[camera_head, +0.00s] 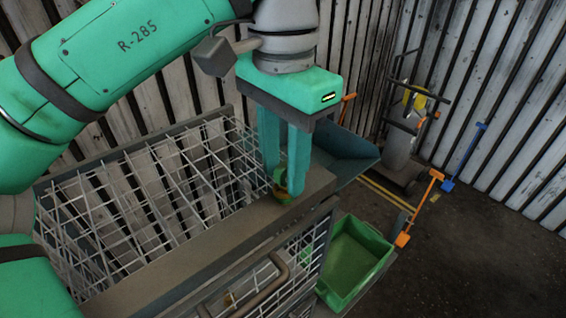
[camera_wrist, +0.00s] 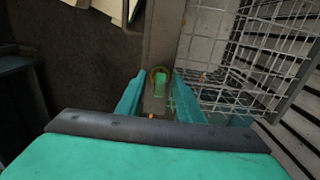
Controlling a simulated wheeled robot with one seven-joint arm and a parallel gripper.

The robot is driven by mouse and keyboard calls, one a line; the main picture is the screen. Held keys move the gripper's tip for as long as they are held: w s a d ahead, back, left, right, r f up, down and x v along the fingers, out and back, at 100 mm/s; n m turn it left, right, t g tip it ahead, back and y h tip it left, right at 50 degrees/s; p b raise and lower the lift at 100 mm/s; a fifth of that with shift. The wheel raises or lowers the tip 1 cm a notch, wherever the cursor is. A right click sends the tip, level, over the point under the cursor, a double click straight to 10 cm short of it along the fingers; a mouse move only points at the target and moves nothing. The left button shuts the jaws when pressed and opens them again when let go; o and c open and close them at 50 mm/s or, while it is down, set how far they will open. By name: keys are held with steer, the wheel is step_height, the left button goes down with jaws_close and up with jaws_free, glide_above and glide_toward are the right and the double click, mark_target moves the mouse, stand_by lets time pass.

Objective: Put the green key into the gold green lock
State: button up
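A small gold and green object (camera_head: 281,186) sits on the grey top beam of a wire cage in the head view; it looks like the lock. In the wrist view it shows as a brownish gold ring (camera_wrist: 152,76) with a green piece (camera_wrist: 160,78) inside or on it. I cannot tell whether this green piece is the key. My gripper (camera_head: 286,182) points down over the beam, its teal fingers apart on either side of the object. In the wrist view my gripper (camera_wrist: 158,82) shows gaps beside the green piece. The fingers partly hide the object in the head view.
The wire mesh cage (camera_head: 150,190) spreads left of the beam, with a handle (camera_head: 265,285) on its front. A hand truck with a grey cylinder (camera_head: 402,140) stands behind.

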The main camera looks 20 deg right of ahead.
step_height(320, 180, up, 7)
steer(key=shift+r, duration=0.2)
stand_by(0.5)
steer(key=shift+s, duration=0.1)
